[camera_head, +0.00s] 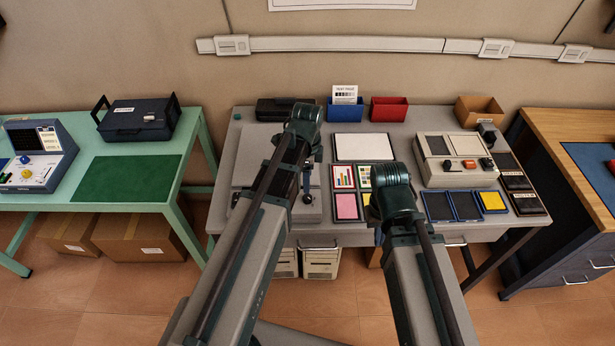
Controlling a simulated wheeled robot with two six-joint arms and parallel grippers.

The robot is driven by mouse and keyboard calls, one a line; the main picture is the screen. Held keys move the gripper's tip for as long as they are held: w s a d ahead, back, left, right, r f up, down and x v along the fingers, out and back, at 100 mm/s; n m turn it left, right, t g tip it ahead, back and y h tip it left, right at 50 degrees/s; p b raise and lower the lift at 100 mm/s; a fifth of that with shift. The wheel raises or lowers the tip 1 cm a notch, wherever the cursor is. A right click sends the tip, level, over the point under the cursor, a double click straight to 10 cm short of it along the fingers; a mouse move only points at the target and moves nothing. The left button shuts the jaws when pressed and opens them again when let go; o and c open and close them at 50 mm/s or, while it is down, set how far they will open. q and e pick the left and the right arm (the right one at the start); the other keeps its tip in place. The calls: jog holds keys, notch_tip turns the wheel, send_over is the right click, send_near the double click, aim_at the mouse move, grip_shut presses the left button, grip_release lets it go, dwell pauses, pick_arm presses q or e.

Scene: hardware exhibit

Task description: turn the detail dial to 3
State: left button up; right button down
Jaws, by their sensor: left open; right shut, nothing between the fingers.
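I cannot read which control is the detail dial. A blue console (58,146) on the green left table has a yellow knob (25,159) and a dark screen. Any scale marks are too small to read. My two arms rise from the bottom over the middle table. Both grippers are hidden behind my arm links, so I see no fingertips and no contact with either device.
A grey flat machine (250,160) stands behind my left arm. Blue (346,116) and red (389,110) bins stand at the back. A dark case (137,119) stands on the green table.

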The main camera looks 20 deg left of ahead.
pick_arm(q)
notch_tip(320, 180, up, 5)
jog(key=p, duration=0.4)
jog(key=shift+r, duration=0.2)
pick_arm(e)
notch_tip(320, 180, up, 6)
jog(key=shift+f, duration=0.25)
pick_arm(q)
jog(key=s+d+f+n+y+b, duration=0.1)
jog(key=s+d+f+n+b, duration=0.2)
jog(key=s+d+n, duration=0.7)
jog(key=s+n, duration=0.2)
jog(key=s, duration=0.2)
jog(key=shift+s+d+f, duration=0.15)
jog(key=shift+s+d, duration=0.05)
jog(key=shift+d, duration=0.15)
pick_arm(e)
notch_tip(320, 180, down, 4)
jog(key=shift+r, duration=0.25)
